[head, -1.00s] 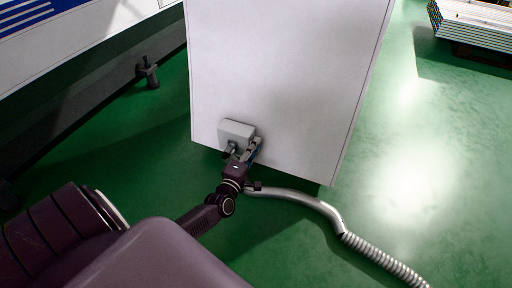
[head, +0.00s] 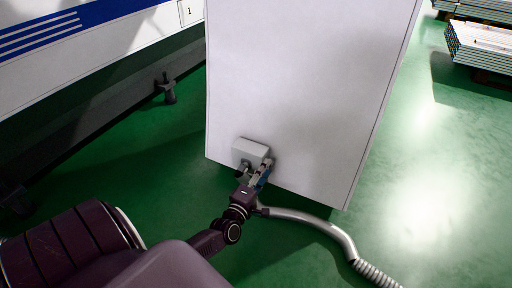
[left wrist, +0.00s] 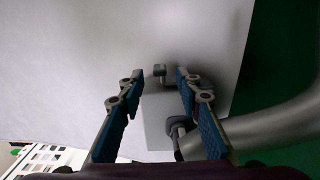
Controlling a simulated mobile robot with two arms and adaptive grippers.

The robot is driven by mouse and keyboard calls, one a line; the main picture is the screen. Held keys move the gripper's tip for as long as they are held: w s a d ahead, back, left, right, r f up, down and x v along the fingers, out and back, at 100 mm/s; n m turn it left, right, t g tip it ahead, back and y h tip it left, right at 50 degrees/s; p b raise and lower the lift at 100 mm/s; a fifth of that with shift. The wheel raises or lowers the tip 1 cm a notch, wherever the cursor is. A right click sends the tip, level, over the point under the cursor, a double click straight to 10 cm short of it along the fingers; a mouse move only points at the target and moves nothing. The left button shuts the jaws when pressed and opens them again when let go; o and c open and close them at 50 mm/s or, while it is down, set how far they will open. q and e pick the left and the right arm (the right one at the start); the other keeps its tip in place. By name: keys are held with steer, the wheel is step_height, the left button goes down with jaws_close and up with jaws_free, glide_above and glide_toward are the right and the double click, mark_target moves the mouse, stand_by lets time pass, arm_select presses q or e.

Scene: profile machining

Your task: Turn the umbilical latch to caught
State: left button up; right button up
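A grey connector box (head: 254,149) is on the lower part of a white cabinet. A dark round fitting (head: 243,168) sticks out below its left half. My left gripper (head: 266,164) is at the box's lower right. In the left wrist view its two blue-padded fingers (left wrist: 160,78) are apart, with the grey box face (left wrist: 156,132) seen between them. A small dark lever-like piece, perhaps the latch (left wrist: 160,71), shows between the fingertips; no contact is visible. A round fitting (left wrist: 178,124) sits near the right finger. The latch's setting cannot be told. My right gripper is out of view.
A silver hose (head: 315,219) runs right from near my gripper across the green floor; it shows large in the left wrist view (left wrist: 255,125). The white cabinet (head: 305,85) blocks the space ahead. Stacked panels (head: 480,45) lie far right; floor between is clear.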

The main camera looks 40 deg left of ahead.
arm_select(q)
steer(key=v, duration=0.9)
steer(key=shift+s, duration=0.3)
